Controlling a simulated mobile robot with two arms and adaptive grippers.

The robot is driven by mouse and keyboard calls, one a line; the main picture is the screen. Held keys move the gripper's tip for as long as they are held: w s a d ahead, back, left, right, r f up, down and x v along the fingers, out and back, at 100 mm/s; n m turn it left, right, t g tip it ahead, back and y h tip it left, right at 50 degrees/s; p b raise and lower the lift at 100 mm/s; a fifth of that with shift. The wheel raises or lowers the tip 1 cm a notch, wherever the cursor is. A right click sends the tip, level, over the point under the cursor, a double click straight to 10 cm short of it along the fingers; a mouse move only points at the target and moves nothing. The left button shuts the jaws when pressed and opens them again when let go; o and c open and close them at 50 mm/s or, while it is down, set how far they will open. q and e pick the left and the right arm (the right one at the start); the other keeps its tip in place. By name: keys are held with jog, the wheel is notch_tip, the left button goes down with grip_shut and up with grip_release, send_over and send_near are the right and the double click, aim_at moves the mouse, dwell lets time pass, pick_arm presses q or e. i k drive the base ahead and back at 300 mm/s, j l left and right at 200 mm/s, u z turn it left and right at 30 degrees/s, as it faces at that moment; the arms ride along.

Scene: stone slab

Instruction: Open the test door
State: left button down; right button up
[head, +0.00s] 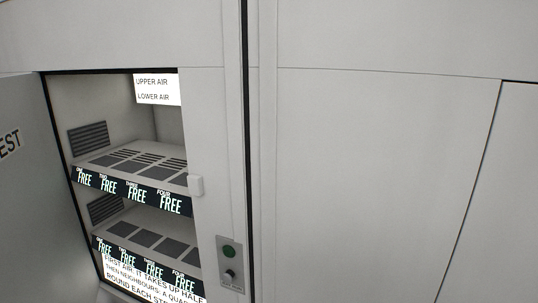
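The test door (25,215) is the grey panel at the left edge of the head view. Its lettering is cut off by the frame and reads "EST". The door stands open, swung to the left, and the compartment behind it (140,120) is exposed. The door's outer edge and any handle are out of frame. Neither of my grippers is in view.
Two shelves with dark pads carry display strips (133,190) reading "FREE" in several slots. A control plate (230,262) with a green button and a knob is right of the opening. Flat pale wall panels (380,180) fill the right side.

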aim_at(45, 256)
jog(key=i+j+u, duration=0.1)
jog(key=j, duration=0.3)
jog(key=i+j+u, duration=0.1)
jog(key=j, duration=0.3)
jog(key=i+j+u, duration=0.1)
jog(key=j, duration=0.25)
jog(key=i, duration=0.1)
